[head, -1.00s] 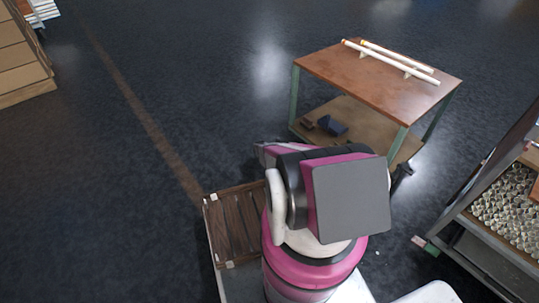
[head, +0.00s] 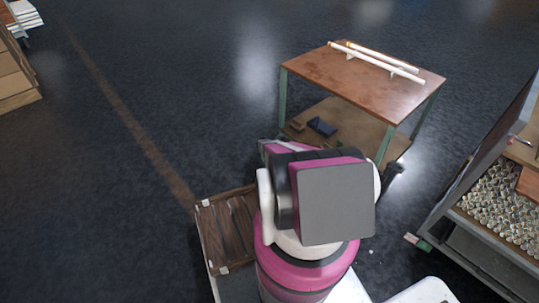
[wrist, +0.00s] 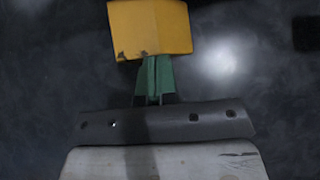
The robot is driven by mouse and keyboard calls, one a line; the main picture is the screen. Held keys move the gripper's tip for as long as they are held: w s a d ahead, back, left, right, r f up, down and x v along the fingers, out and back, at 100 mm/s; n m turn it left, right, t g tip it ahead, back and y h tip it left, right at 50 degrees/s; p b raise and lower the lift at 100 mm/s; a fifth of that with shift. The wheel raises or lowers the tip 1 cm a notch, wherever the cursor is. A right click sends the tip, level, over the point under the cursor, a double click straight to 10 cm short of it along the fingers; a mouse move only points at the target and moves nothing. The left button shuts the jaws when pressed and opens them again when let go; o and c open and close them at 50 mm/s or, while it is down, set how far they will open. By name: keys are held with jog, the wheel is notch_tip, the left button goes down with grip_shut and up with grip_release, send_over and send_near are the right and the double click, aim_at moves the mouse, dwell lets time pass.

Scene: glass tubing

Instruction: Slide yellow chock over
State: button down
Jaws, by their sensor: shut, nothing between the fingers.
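The yellow chock (wrist: 150,28) is a block at the top middle of the wrist view, with two side faces showing and dark marks at its lower edge. My gripper (wrist: 154,62) shows there as green fingers drawn together below the chock. They are shut with nothing between them. The finger ends meet the chock's lower edge in the picture; I cannot tell whether they touch it. In the head view my pink and grey arm hides the gripper, and I cannot make out the chock.
A brown-topped table (head: 365,84) with white tubes (head: 377,60) stands ahead, its lower shelf (head: 350,121) holding dark items. A rack of glass pieces (head: 500,215) is at right. A slatted wooden tray (head: 207,240) lies beside my arm. Open floor (head: 190,80) stretches left.

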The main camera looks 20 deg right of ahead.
jog(key=d, duration=0.2)
jog(key=w+d, duration=0.1)
jog(key=d, duration=0.1)
jog(key=w+d, duration=0.1)
jog(key=d, duration=0.2)
jog(key=shift+w, duration=0.15)
jog(key=shift+a, duration=0.1)
